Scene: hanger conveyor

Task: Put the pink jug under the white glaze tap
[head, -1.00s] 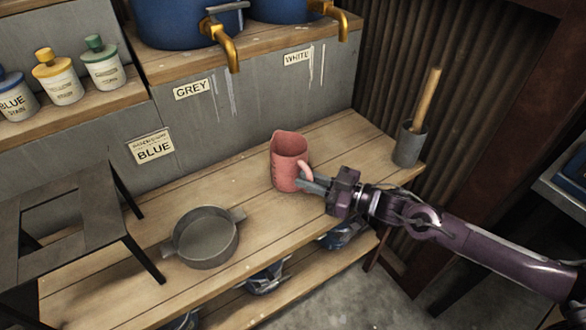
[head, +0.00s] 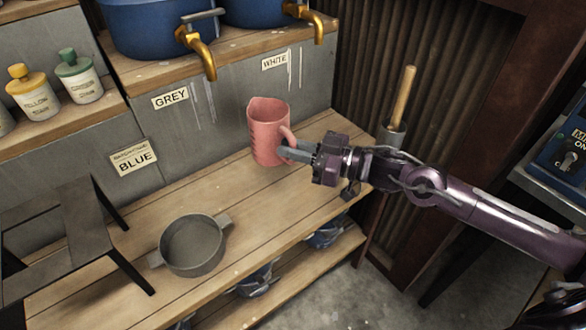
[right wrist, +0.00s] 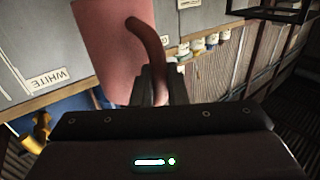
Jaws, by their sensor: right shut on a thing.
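The pink jug (head: 267,133) is upright, with its handle toward the right. My right gripper (head: 288,150) is shut on the jug's handle and appears to hold it raised above the wooden bench. In the right wrist view the jug (right wrist: 112,45) and its handle (right wrist: 150,50) show between the fingers (right wrist: 158,85). The white glaze tap (head: 314,22) is a brass spout on a blue tank, above the sign WHITE (head: 274,62). The jug is below and left of this tap in the head view.
A second brass tap (head: 203,55) hangs above the GREY sign (head: 170,98). A grey two-handled pot (head: 192,246) and a dark stool (head: 70,225) stand at the left. A holder with a wooden-handled tool (head: 402,98) is behind my right arm. The bench (head: 225,195) between pot and jug is clear.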

